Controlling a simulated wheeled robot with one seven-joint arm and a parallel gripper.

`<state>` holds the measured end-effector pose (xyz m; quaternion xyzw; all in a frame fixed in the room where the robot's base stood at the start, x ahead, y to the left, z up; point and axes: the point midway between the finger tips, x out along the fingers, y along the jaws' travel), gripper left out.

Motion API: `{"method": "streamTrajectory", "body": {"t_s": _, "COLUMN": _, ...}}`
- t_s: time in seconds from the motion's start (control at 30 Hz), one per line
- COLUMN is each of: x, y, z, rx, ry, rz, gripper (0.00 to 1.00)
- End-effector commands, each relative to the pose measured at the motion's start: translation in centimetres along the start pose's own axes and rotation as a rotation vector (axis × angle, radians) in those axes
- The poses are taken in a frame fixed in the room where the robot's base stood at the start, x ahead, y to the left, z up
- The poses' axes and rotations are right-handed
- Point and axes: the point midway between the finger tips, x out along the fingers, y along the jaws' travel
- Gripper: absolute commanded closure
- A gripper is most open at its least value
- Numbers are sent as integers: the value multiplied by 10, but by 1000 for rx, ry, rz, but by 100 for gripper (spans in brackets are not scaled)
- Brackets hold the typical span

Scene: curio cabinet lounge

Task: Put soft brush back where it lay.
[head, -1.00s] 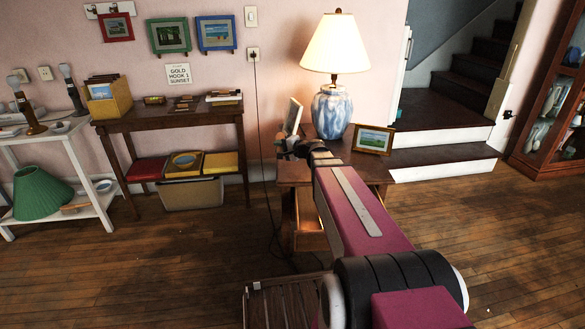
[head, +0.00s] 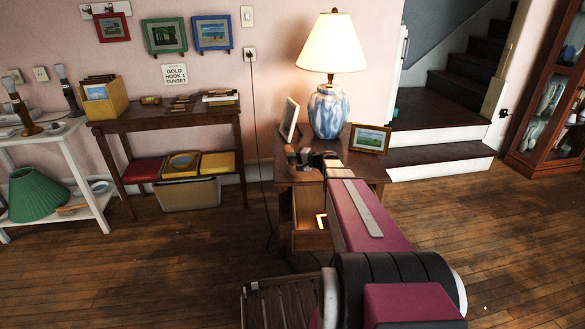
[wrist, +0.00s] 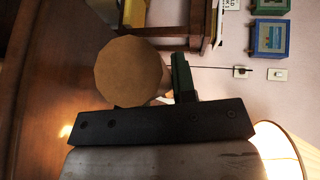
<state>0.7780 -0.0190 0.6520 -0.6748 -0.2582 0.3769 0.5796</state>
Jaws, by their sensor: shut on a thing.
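The soft brush (wrist: 134,72) shows in the wrist view as a tan, many-sided round end in front of my gripper, and the rest of it is hidden. My gripper (wrist: 160,88) is shut on it. One dark green finger (wrist: 183,76) shows beside the tan end; the other is hidden. In the head view my gripper (head: 306,157) is low over the wooden side table (head: 368,177), left of its middle. My arm covers part of the tabletop. I cannot tell whether the brush touches the table.
A blue and white lamp (head: 328,111) stands at the table's back. A leaning frame (head: 289,119) stands left of it and a small landscape picture (head: 369,139) right of it. A dark console table (head: 166,117) with several objects stands further left. Open floor lies to the right.

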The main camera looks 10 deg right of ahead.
Motion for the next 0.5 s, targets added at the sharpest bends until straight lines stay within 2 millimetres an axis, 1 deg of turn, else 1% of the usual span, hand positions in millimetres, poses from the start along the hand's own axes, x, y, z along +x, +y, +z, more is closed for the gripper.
{"method": "streamTrajectory", "body": {"t_s": 0.17, "x": 2, "y": 9, "z": -2, "rx": 0, "ry": 0, "rz": -1, "gripper": 100}}
{"method": "streamTrajectory", "body": {"t_s": 0.33, "x": 7, "y": 32, "z": -1, "rx": 2, "ry": 0, "rz": 0, "gripper": 100}}
{"method": "streamTrajectory", "body": {"t_s": 0.4, "x": 8, "y": 38, "z": -1, "rx": 0, "ry": 1, "rz": 0, "gripper": 100}}
{"method": "streamTrajectory", "body": {"t_s": 0.5, "x": 8, "y": 40, "z": 0, "rx": -1, "ry": 1, "rz": -1, "gripper": 100}}
